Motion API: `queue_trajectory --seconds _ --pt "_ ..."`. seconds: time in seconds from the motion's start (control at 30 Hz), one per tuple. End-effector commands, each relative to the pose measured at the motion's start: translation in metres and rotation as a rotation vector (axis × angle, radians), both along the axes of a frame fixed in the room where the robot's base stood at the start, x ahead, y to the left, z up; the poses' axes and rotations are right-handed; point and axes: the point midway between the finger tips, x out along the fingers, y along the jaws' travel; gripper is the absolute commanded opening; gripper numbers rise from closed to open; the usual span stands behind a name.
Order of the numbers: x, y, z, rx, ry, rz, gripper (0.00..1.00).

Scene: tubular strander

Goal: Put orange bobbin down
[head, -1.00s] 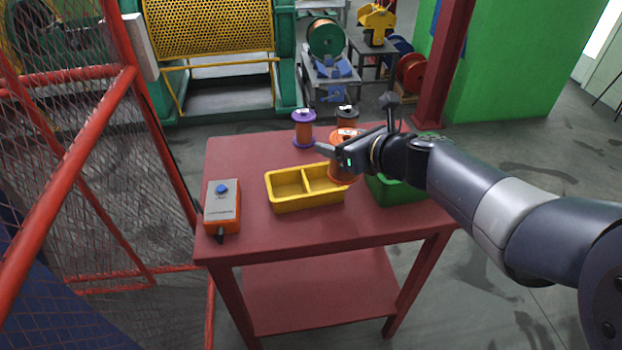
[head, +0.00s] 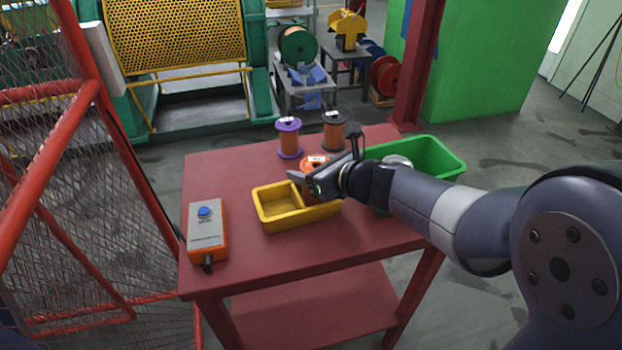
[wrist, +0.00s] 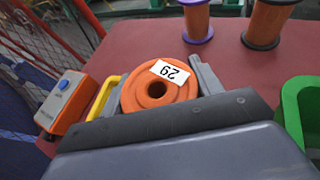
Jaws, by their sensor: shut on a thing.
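The orange bobbin (head: 314,161) is held in my gripper (head: 322,166), behind the back right corner of the yellow two-part tray (head: 300,223). In the wrist view the orange bobbin (wrist: 142,95) stands upright between the two fingers of my gripper (wrist: 158,88), with its top flange and a white label reading 29 facing the camera. The arm and gripper hide much of the bobbin in the head view. Whether its base touches the red table (head: 235,262) cannot be told.
A purple-flanged bobbin (head: 289,140) and a dark-flanged bobbin (head: 333,132) stand at the table's back. A green bin (head: 440,150) is on the right, partly behind my arm. A control box with a blue button (head: 205,235) sits front left. Red mesh fencing (head: 75,200) stands left.

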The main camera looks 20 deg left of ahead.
Motion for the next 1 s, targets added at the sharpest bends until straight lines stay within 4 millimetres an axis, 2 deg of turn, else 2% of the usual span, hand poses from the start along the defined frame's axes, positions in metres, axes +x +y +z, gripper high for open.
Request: queue_trajectory --seconds 0.03,0.13,0.57,0.6,0.83,1.0 --pt "0.000 0.000 -0.009 0.002 -0.001 0.001 0.09" --pt "0.000 0.001 -0.016 0.002 -0.002 0.001 0.09" --pt "0.000 0.001 -0.020 0.002 -0.004 0.001 0.09" --pt "0.000 0.000 -0.021 0.000 -0.001 0.000 0.63" --pt "0.000 0.000 -0.021 0.000 0.000 0.000 0.82" --pt "0.000 0.000 -0.021 0.000 0.000 0.000 0.83"
